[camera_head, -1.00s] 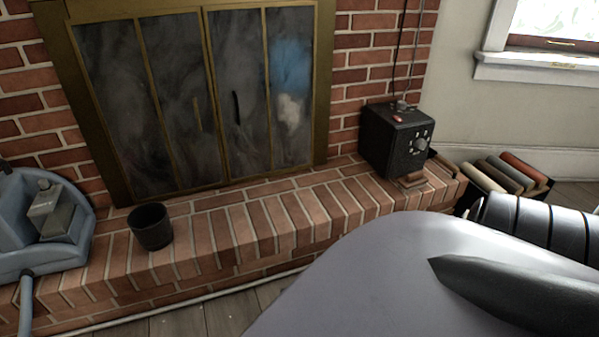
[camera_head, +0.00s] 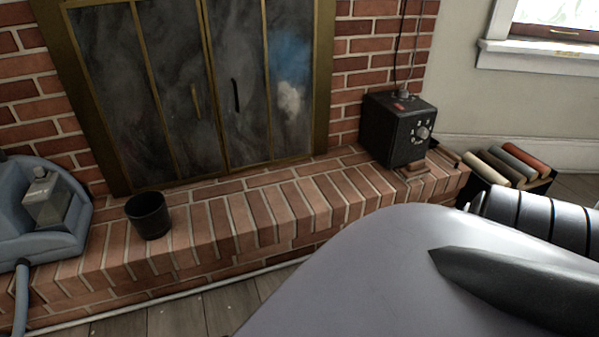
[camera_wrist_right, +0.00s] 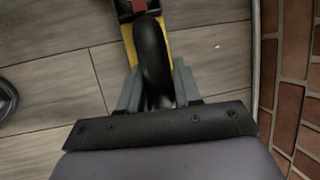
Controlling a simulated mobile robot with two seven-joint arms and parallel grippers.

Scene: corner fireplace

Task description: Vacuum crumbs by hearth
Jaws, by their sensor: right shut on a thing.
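My right gripper (camera_wrist_right: 157,92) shows in the right wrist view, shut on the black curved handle (camera_wrist_right: 153,55) of a yellow and black tool, which appears to be a hand vacuum. The tool's front (camera_wrist_right: 137,8) is cut off by the top edge of the picture. A small pale crumb (camera_wrist_right: 217,46) lies on the grey plank floor to the right of the tool. The brick hearth (camera_head: 290,212) runs across the head view, with its edge also along the right side of the wrist view (camera_wrist_right: 292,80). My left gripper is not in view.
A black cup (camera_head: 148,216) stands on the hearth. A blue-grey machine (camera_head: 40,245) with a hose is at the left, and a black box with a dial (camera_head: 396,130) at the right. Rolled items in a crate (camera_head: 512,166) stand beyond. Plank floor (camera_head: 185,318) shows below the hearth.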

